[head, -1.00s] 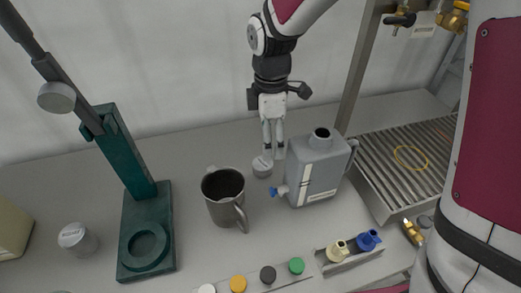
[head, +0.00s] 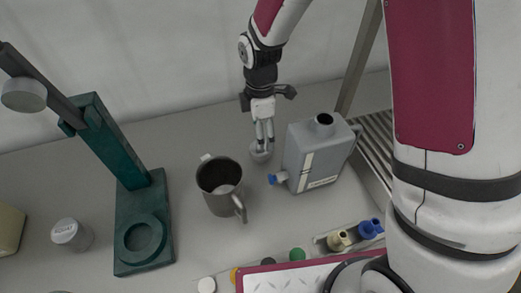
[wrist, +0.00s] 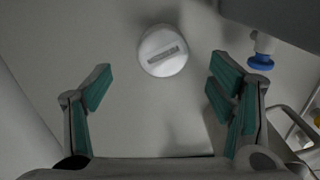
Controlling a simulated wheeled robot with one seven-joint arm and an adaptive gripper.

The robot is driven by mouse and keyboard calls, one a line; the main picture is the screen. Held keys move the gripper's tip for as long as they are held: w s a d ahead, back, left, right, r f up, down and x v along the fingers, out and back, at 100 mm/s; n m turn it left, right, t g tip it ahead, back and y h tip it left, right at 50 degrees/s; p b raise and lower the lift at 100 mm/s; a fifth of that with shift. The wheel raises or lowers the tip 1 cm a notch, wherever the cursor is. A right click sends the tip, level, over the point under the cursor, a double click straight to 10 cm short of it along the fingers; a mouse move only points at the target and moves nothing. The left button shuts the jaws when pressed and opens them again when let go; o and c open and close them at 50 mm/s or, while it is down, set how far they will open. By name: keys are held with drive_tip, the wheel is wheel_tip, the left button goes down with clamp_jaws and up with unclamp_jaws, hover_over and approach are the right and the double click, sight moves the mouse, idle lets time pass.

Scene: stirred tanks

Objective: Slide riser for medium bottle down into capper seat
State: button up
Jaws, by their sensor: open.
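A short pale grey cylinder with a label on top, a riser, stands on the bench (head: 262,157) just below my gripper (head: 264,136). The wrist view shows its round top (wrist: 163,51), beyond and between the open fingers, with clear space on both sides. The label is too blurred to read. A second similar cylinder (head: 70,234) stands left of the capper. The dark green capper (head: 129,213) stands at the left, with its lever raised and its round seat (head: 143,240) in the base empty. My gripper is open and holds nothing.
A steel mug (head: 220,186) stands left of my gripper. A grey canister with a blue spout (head: 316,155) stands close to its right; the blue cap also shows in the wrist view (wrist: 261,62). Several coloured caps lie in front. Bench between mug and capper is clear.

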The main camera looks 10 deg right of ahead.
drive_tip(key=shift+s+f+p, duration=0.15)
drive_tip(key=shift+f+p, duration=0.1)
drive_tip(key=shift+f, duration=1.1)
drive_tip(key=shift+s+f+p, duration=0.1)
drive_tip(key=shift+f+p, duration=0.1)
drive_tip(key=shift+f, duration=1.15)
drive_tip(key=c, duration=1.5)
drive_tip(key=shift+o, duration=0.2)
wheel_tip(320, 180, up, 10)
drive_tip(key=shift+b, duration=0.45)
